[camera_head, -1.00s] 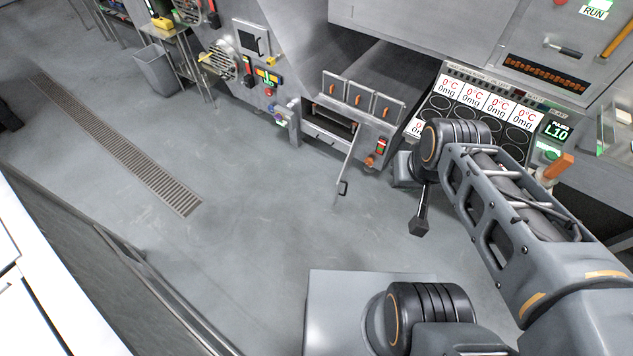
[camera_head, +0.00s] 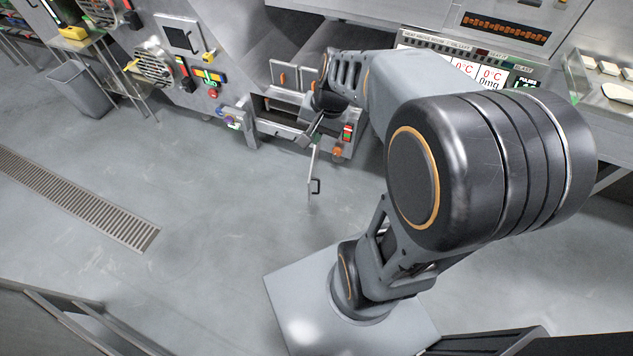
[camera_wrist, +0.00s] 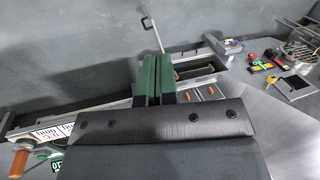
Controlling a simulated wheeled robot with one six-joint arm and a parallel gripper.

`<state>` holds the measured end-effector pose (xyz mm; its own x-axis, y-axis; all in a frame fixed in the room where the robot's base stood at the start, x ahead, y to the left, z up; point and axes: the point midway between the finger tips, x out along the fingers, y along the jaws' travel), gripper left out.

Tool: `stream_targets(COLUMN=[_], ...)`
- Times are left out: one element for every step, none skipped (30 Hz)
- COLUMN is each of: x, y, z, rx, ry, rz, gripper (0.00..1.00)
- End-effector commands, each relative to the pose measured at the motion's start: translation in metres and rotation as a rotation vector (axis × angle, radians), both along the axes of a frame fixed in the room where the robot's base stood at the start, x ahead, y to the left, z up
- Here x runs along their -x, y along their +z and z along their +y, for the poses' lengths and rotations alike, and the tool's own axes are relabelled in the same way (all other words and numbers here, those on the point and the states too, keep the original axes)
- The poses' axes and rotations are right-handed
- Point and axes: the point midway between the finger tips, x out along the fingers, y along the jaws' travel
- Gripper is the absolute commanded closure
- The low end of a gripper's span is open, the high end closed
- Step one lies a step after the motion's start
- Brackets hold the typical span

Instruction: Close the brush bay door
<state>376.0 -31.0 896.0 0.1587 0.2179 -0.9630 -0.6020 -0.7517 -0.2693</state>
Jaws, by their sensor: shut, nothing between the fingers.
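The brush bay door (camera_head: 314,168) is a thin grey panel standing open, seen nearly edge-on, with a dark handle at its outer end. In the wrist view, the door (camera_wrist: 158,38) shows beyond my fingertips, pointing away from the machine. The open bay (camera_head: 277,108) lies below the panels with orange handles; its dark inside also shows in the wrist view (camera_wrist: 198,72). My gripper (camera_wrist: 153,62) has green fingers pressed together and empty. In the head view it is near the bay's right side, partly hidden by my wrist. I cannot tell whether it touches the door.
A control box (camera_head: 347,132) with green and red buttons sits right of the bay. A small clamp-like fixture (camera_head: 235,118) stands to its left. A floor grate (camera_head: 75,197) and a bin (camera_head: 82,88) are at the left. The floor before the door is clear.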

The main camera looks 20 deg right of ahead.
Motion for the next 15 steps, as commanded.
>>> stream_targets(x=[-0.016,-0.025,-0.036,-0.044,-0.051,-0.060,-0.066,-0.072,-0.079,-0.083,-0.087,-0.091,-0.093,-0.095,-0.098], y=[-0.058,-0.076,-0.100,-0.119,-0.137,-0.160,-0.178,-0.195,-0.217,-0.233,-0.248,-0.266,-0.279,-0.291,-0.306], z=[-0.014,-0.021,-0.032,-0.040,-0.049,-0.062,-0.071,-0.080,-0.093,-0.102,-0.110,-0.121,-0.129,-0.135,-0.144], rx=[-0.068,-0.112,-0.169,-0.210,-0.251,-0.305,-0.345,-0.383,-0.433,-0.468,-0.501,-0.543,-0.572,-0.600,-0.633], ry=[-0.124,-0.200,-0.300,-0.374,-0.446,-0.540,-0.607,-0.672,-0.755,-0.812,-0.866,-0.933,-0.980,-1.021,-1.073], rz=[0.050,0.075,0.108,0.132,0.154,0.183,0.206,0.225,0.250,0.267,0.284,0.305,0.320,0.332,0.347], gripper=[1.00,1.00,1.00,1.00,1.00,1.00,1.00,1.00,1.00,1.00,1.00,1.00,1.00,1.00,1.00])
